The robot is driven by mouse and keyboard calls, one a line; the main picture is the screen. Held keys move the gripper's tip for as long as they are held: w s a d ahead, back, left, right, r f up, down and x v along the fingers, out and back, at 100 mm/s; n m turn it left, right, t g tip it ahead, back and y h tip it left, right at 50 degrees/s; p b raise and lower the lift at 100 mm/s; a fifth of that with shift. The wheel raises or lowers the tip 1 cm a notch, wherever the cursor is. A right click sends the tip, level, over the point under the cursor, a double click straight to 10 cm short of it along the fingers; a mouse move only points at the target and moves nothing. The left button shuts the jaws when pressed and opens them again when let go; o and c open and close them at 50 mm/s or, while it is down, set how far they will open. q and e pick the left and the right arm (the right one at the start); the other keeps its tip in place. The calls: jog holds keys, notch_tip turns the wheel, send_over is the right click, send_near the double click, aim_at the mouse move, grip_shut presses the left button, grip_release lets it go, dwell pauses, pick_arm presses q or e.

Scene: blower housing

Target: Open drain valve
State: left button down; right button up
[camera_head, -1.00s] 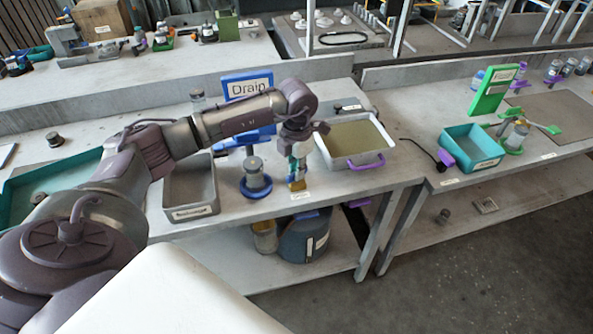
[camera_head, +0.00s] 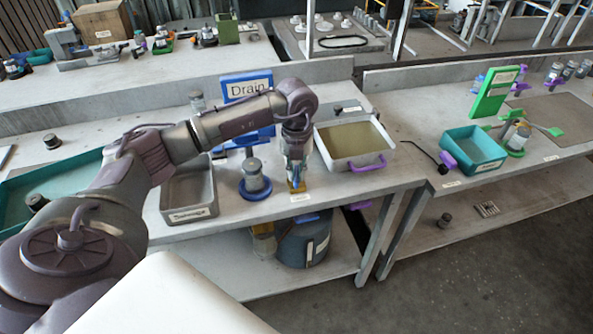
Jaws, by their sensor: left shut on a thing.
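The drain valve (camera_head: 296,186) is a small brass-yellow and blue piece near the front edge of the middle bench, in front of the blue "Drain" sign (camera_head: 246,88). My left gripper (camera_head: 297,163) points down from above and is shut on the top of the valve. Its fingers hide most of the valve's upper part, so I cannot tell how far the handle is turned. My right gripper is not in view.
Left of the valve stands a grey cylinder (camera_head: 253,173) on a blue round base. Further left is a grey tray (camera_head: 192,214). A pale tray with a purple handle (camera_head: 368,166) stands close on the right. A blue-grey container (camera_head: 302,245) sits on the lower shelf.

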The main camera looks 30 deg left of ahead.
aim_at(296, 173)
pick_arm(q)
jog(key=shift+r+n, duration=0.1)
jog(key=shift+n, duration=0.4)
jog(key=shift+w, duration=0.1)
jog(key=c, duration=1.2)
grip_release()
notch_tip(296, 173, up, 12)
jog(key=shift+f, duration=0.1)
